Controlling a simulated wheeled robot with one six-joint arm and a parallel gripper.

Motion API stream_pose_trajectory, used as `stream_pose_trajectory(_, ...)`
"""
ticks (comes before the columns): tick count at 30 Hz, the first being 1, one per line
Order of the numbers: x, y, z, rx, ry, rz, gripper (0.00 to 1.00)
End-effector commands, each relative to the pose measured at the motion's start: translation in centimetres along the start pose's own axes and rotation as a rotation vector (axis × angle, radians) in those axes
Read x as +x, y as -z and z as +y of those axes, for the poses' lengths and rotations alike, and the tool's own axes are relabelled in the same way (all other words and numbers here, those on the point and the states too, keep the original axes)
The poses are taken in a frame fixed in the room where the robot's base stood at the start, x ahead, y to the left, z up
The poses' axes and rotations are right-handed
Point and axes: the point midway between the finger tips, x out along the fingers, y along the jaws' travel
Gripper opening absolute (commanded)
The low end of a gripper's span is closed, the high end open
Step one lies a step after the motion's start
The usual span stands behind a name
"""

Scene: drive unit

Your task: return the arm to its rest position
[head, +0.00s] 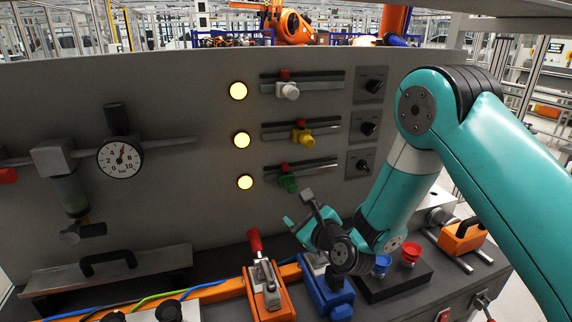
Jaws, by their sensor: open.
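My teal arm (400,190) comes in from the right, bends at a high elbow and reaches down to the left. My gripper (298,208) is at its lower end, in front of the grey panel and just below the green-handled slider (288,184). Its two fingers are apart and I see nothing between them. The wrist hides part of the blue clamp block (328,293) and the bench behind it.
A clamp with a red handle (255,242) stands upright left of my wrist. Red (410,251) and blue (381,264) buttons sit close on its right. The panel carries lit yellow lamps (241,139), knobs (369,128) and a gauge (120,158).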

Motion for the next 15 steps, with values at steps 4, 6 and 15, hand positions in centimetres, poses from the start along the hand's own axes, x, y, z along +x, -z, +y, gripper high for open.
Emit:
stream_pose_trajectory(4, -2.8, -7.3, -0.1, -0.468, -0.263, -0.081, 0.60)
stream_pose_trajectory(6, -5.2, -9.6, 0.6, -0.699, -0.395, -0.122, 0.60)
stream_pose_trajectory(15, -20.9, -13.4, 2.2, -1.603, -0.955, -0.440, 0.60)
